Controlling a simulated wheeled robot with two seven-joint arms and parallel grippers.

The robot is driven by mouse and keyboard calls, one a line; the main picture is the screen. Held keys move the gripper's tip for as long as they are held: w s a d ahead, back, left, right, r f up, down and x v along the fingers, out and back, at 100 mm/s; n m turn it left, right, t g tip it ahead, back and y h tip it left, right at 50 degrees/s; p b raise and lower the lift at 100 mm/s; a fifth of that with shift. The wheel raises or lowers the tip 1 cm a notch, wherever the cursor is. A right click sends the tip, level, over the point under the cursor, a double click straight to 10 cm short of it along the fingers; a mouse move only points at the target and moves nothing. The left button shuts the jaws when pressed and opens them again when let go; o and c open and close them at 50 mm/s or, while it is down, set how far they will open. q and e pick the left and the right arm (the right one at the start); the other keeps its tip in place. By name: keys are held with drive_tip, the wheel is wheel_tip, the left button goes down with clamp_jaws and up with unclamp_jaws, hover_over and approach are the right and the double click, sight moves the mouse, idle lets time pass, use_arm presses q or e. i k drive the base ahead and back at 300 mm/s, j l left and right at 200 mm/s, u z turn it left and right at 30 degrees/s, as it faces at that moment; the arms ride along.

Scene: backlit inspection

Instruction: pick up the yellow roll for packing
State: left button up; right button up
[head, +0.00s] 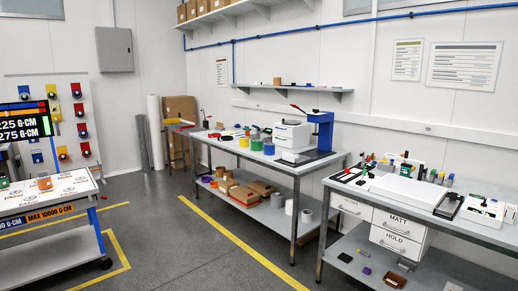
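The yellow roll (244,142) is small in the head view and stands on the top of the long workbench (225,146) along the right wall. A green roll (257,145) is just to its right, and a blue roll (269,149) is beyond that. Neither of my grippers shows in the head view.
A blue press (322,130) and white drawer unit (291,137) stand right of the rolls. A second bench (450,226) is at the right, and a cart (50,212) at the left. Open grey floor (180,240) with yellow lines lies between them.

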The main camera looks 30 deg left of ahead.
sight(244, 141)
drive_tip(key=i+j+u, duration=0.8)
drive_tip(key=i+u, duration=0.15)
drive_tip(key=i+j+u, duration=0.25)
drive_tip(key=i, duration=0.7)
drive_tip(key=i+u, duration=0.25)
drive_tip(key=i, duration=0.7)
